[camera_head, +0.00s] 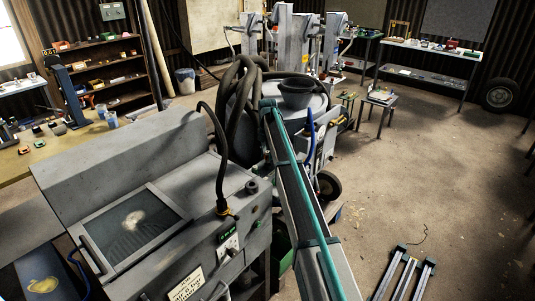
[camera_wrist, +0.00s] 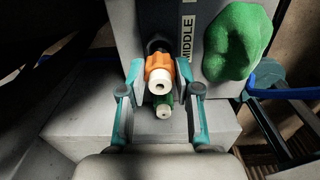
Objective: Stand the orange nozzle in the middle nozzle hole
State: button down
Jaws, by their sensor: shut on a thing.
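In the wrist view, my gripper (camera_wrist: 160,73) is shut on the orange nozzle (camera_wrist: 158,63), one teal finger on each side. The nozzle has a round pale tip with a small hole, facing the camera. Its far end meets a dark round part beside the "MIDDLE" label (camera_wrist: 188,37); I cannot tell whether it sits in a hole there or is only in front of it. A green nozzle (camera_wrist: 162,100) with a pale tip shows just below the orange one, between the fingers. The nozzle and fingertips cannot be made out in the head view.
A lumpy green object (camera_wrist: 236,42) is close on the right of the label. A blue curved bar (camera_wrist: 285,93) is farther right. In the head view, a grey blasting cabinet (camera_head: 150,215) fills the left, and a black tub (camera_head: 297,93) stands behind. The floor (camera_head: 430,170) at right is mostly clear.

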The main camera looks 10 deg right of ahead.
aim_at(267, 154)
jog(key=shift+f+b, duration=0.35)
jog(key=shift+f, duration=1.15)
jog(key=c, duration=0.7)
grip_release()
notch_tip(267, 154, up, 12)
jog(key=shift+f, duration=0.1)
